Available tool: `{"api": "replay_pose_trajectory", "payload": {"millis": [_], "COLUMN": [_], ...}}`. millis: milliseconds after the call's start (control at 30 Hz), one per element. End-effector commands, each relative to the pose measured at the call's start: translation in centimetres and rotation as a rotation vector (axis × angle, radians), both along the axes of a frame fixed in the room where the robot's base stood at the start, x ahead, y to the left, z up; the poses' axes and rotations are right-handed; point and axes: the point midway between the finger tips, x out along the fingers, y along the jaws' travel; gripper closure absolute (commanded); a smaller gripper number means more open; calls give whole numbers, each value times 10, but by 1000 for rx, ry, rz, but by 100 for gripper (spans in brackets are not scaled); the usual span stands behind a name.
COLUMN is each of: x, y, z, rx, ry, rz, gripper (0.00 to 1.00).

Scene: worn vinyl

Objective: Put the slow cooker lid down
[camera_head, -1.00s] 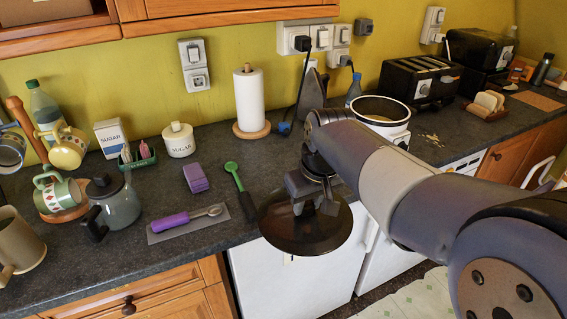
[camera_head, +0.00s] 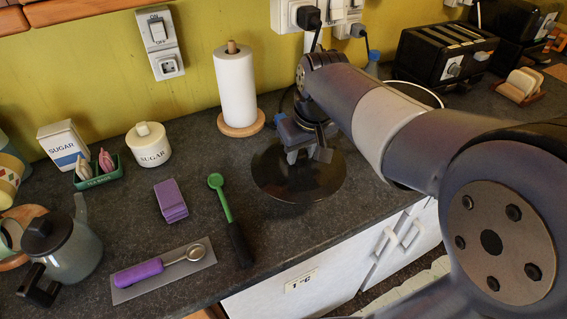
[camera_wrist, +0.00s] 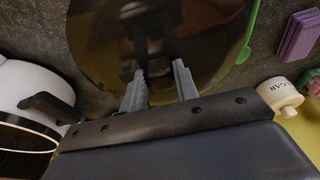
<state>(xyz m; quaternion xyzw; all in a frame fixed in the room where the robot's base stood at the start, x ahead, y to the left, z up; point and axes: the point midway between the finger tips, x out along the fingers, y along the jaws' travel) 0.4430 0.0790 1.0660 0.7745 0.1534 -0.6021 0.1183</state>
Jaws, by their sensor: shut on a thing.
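The slow cooker lid (camera_head: 278,180) is a dark, see-through round disc, lying about level over the worktop beside the green-headed spoon. My gripper (camera_head: 309,153) is above it, shut on its handle at the middle. In the wrist view the lid (camera_wrist: 208,40) fills the upper middle, and my fingers (camera_wrist: 159,85) close in at its centre; the handle itself is mostly hidden. I cannot tell whether the lid touches the worktop. The white slow cooker (camera_wrist: 35,95) shows at the left of the wrist view, open on top. My arm hides most of it in the head view.
The green and black spoon (camera_head: 229,215) lies just left of the lid. A paper towel roll (camera_head: 236,88) stands behind. Purple sponges (camera_head: 171,201), a sugar pot (camera_head: 148,147) and a purple-handled scoop (camera_head: 150,270) are further left. The worktop's front edge is close to the lid.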

Motion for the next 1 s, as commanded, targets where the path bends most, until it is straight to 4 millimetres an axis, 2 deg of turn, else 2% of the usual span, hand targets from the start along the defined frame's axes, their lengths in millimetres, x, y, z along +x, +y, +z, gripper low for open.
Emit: {"api": "replay_pose_trajectory", "payload": {"millis": [200,467,600,733,1000], "x": [-1,-1,-1,0,0], "y": [0,0,0,0,0], "z": [-38,-68,-88,-98,-99], "rx": [-1,0,-1,1,0], "ry": [6,3,4,1,-1], "rz": [-1,-1,0,0,0], "gripper": [93,93,93,93,93]}}
